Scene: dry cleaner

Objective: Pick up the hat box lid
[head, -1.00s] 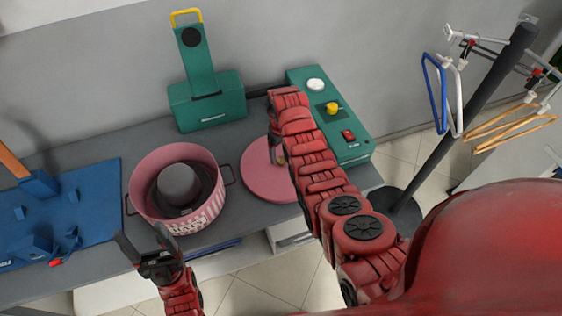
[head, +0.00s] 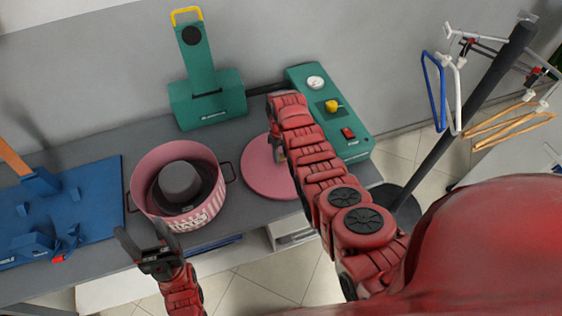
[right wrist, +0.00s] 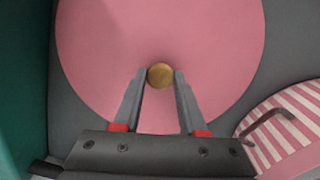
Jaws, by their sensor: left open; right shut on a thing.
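The pink round hat box lid (head: 262,171) lies flat on the grey counter, to the right of the hat box. In the right wrist view the lid (right wrist: 110,50) has a round brass knob (right wrist: 160,76) at its middle. My right gripper (right wrist: 160,80) is shut on this knob, one finger on each side. In the head view my right arm hides part of the lid. The pink striped hat box (head: 207,218) stands open with a dark hat (head: 180,182) inside. My left gripper (head: 146,240) is open and empty, in front of the box.
A green press-like device (head: 207,105) stands behind the box. A green control box (head: 330,118) with a yellow knob stands right of the lid. A blue mat (head: 95,190) with blue parts lies at left. A dark pole with hangers (head: 440,92) stands at right.

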